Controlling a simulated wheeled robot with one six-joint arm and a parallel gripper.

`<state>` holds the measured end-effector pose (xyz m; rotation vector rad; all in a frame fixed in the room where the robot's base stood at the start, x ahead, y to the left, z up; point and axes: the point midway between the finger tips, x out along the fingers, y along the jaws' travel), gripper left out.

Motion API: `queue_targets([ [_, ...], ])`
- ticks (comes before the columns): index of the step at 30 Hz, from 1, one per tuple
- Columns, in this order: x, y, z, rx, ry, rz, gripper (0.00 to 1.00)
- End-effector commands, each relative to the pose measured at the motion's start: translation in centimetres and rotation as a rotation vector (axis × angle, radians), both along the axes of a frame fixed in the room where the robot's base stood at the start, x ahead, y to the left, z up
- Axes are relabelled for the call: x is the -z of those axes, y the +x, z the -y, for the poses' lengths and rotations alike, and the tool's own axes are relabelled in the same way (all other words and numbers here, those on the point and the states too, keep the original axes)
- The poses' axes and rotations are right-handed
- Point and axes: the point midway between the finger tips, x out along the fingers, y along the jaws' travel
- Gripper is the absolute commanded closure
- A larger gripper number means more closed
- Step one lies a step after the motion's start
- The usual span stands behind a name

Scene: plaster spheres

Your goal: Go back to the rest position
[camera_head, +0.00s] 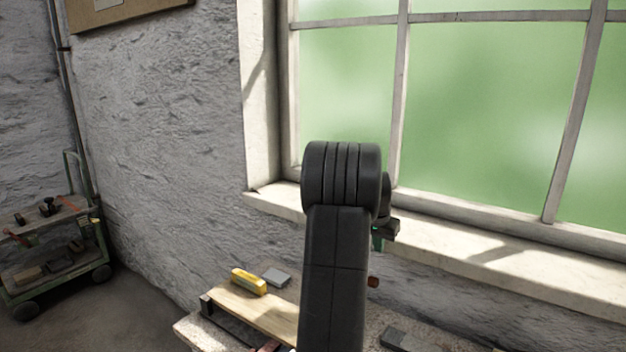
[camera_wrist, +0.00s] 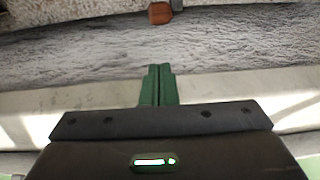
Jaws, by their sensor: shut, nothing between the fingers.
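My gripper (camera_wrist: 160,70) shows in the wrist view as two green fingers pressed together, with nothing between them. In the head view my dark arm stands up in the middle of the picture and hides most of the gripper; a small green part of it shows just right of the arm, in front of the window sill. In the wrist view the fingers point toward the rough grey wall (camera_wrist: 80,60). No plaster sphere shows in either view.
The window sill (camera_head: 480,245) runs close behind my arm. A tool cart (camera_head: 55,262) stands at the far left.

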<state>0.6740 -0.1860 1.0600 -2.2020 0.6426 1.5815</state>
Motion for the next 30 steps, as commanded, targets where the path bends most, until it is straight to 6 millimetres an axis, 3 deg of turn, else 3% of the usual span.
queue_targets([
  [7, 5.3, -0.1, -0.2, 0.000, 0.000, -0.005, 1.00],
  [14, 10.3, 1.1, -0.5, 0.001, 0.001, -0.007, 1.00],
  [16, 7.9, 0.3, -1.0, 0.001, 0.001, -0.002, 1.00],
  [21, 5.8, -2.0, -2.5, 0.001, 0.002, -0.005, 1.00],
  [30, 4.7, -4.7, -4.4, 0.001, -0.021, 0.030, 1.00],
])
